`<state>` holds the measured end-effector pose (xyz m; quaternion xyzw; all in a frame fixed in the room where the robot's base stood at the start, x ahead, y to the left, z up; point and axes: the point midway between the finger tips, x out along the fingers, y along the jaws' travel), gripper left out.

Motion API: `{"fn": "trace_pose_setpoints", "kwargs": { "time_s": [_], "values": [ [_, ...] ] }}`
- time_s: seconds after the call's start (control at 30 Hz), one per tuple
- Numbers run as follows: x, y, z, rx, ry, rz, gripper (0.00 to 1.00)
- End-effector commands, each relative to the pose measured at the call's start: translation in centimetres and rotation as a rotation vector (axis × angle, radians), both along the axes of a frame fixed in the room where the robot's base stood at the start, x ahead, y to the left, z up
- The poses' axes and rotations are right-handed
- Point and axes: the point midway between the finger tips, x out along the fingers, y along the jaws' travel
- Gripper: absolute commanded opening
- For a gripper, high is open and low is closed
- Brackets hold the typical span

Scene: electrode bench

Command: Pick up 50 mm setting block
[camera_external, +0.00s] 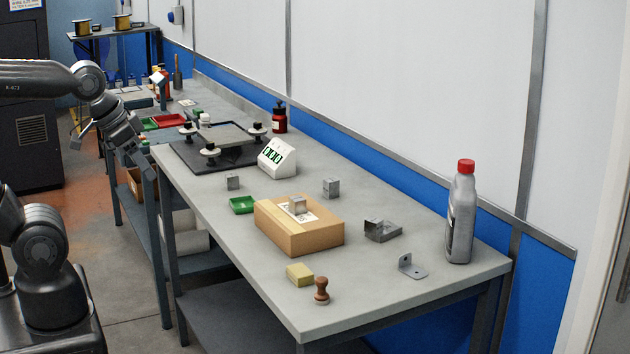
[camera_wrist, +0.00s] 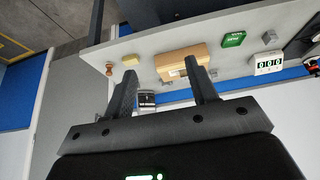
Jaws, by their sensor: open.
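My gripper (camera_external: 143,161) is off the bench's left edge, apart from all the blocks. In the wrist view my gripper (camera_wrist: 160,68) is open, with nothing held between its fingers. The small left block also shows there (camera_wrist: 270,37).
A bottle (camera_external: 461,212) stands right; a digital display (camera_external: 278,158) stands behind.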

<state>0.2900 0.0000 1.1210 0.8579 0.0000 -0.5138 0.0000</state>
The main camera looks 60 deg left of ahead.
Motion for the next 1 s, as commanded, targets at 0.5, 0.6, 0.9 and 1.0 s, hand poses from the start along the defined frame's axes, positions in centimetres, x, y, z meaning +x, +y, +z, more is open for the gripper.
{"fn": "trace_pose_setpoints", "kwargs": {
  "time_s": [0.5,0.6,0.9,1.0],
  "values": [
    [6.0,0.9,2.8,0.009,0.018,0.013,0.53],
    [9.4,1.5,3.9,0.013,0.025,0.017,0.53],
    [20.1,4.0,5.1,0.02,0.045,0.031,0.53],
    [23.7,5.1,4.8,0.02,0.052,0.036,0.53]
  ]
}}
